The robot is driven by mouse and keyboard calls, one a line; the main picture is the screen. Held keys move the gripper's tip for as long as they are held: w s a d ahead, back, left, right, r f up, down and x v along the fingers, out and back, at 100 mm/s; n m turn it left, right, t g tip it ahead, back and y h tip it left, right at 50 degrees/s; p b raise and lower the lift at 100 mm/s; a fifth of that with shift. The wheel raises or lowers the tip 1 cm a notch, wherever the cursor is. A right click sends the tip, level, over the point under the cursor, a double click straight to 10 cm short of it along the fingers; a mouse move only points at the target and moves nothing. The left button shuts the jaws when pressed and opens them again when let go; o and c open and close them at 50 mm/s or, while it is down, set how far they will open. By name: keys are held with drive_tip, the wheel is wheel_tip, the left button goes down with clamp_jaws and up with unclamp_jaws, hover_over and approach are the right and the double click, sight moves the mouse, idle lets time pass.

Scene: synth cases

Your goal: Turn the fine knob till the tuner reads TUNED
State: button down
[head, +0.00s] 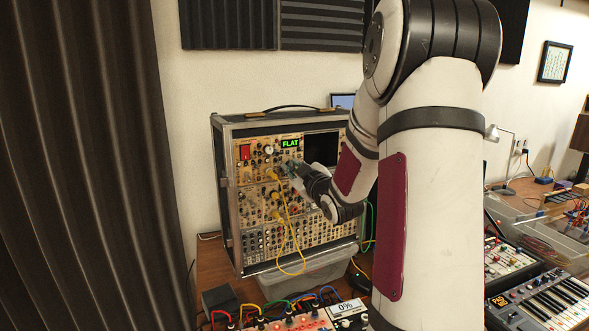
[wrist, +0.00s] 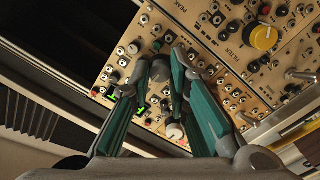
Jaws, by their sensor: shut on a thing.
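The tuner's display (head: 290,143) glows green and reads FLAT near the top of the synth case (head: 228,190). In the wrist view, green bits of the lit display (wrist: 141,110) show past a finger. My gripper (head: 293,168) reaches the panel from the right, just below the display. A white-capped knob (wrist: 174,131) shows between the finger links, apart from the tips.
A yellow patch cable (head: 284,225) hangs from the panel, left of and below my gripper. A yellow-topped knob or plug (wrist: 264,37) shows in the wrist view. Keyboards (head: 553,298) stand at right.

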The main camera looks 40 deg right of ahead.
drive_tip(key=shift+a, duration=0.1)
drive_tip(key=shift+r+m+p, duration=0.1)
drive_tip(key=shift+m+p, duration=0.85)
drive_tip(key=shift+m, duration=0.25)
drive_tip(key=m+p, duration=0.3)
drive_tip(key=m, duration=0.1)
drive_tip(key=shift+s, duration=0.1)
drive_tip(key=shift+m+p, duration=1.9)
drive_tip(key=shift+m, duration=0.5)
drive_tip(key=c, duration=1.5)
unclamp_jaws()
